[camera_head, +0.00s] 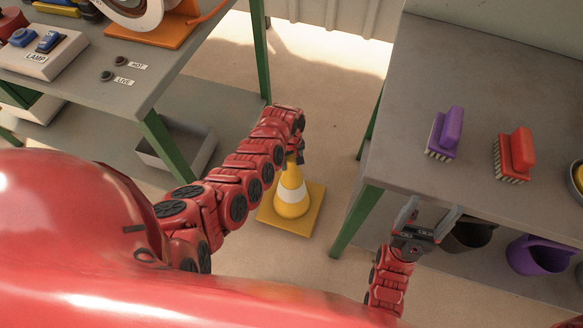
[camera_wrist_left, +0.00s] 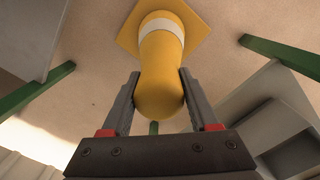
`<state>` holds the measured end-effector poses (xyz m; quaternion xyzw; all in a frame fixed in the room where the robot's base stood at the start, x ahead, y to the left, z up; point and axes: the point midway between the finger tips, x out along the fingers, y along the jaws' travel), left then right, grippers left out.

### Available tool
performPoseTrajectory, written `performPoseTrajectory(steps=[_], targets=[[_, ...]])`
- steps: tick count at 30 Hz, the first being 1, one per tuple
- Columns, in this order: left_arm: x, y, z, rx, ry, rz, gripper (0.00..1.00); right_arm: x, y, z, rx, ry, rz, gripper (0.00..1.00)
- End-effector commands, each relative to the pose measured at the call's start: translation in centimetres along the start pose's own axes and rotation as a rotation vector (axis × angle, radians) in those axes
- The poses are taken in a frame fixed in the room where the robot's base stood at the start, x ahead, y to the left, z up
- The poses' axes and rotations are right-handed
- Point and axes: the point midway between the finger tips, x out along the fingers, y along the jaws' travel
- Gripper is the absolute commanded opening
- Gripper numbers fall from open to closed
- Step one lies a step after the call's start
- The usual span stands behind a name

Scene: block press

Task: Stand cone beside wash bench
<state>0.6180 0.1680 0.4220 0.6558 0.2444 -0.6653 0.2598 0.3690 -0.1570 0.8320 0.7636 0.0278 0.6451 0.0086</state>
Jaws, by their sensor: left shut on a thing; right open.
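A yellow cone (camera_head: 292,194) with a white band and a square yellow base is between the two benches in the head view. My left gripper (camera_head: 298,157) is shut on the cone's top from above. The left wrist view shows the yellow cone (camera_wrist_left: 166,62) between the two fingers of my left gripper (camera_wrist_left: 158,92). The cone is upright; I cannot tell whether its base touches the floor. The wash bench (camera_head: 400,110), with brushes on it, stands to the right of the cone. My right gripper (camera_head: 432,217) is open and empty at the wash bench's front edge.
A purple brush (camera_head: 445,132) and a red brush (camera_head: 514,155) lie on the wash bench. Dark and purple buckets (camera_head: 536,254) are below it. The left bench (camera_head: 140,80) holds a lamp switch box (camera_head: 42,54). A grey bin (camera_head: 178,146) sits under it.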

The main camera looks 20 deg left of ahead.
Motion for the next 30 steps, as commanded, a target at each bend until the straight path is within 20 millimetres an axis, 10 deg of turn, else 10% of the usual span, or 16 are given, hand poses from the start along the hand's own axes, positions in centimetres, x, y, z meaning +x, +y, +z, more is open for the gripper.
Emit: performPoseTrajectory(steps=[26, 27, 30], targets=[[3.8, 0.0, -0.2, 0.000, -0.001, 0.000, 0.00, -2.4, -0.1, 0.4, 0.000, 0.000, 0.000, 0.75], [3.7, 0.0, -0.2, 0.000, -0.001, -0.001, 0.66, -2.3, -0.1, 0.4, 0.000, 0.000, 0.000, 0.75], [3.7, 0.0, -0.2, 0.000, -0.001, -0.001, 0.84, -2.3, -0.1, 0.4, 0.000, 0.000, 0.000, 0.75]])
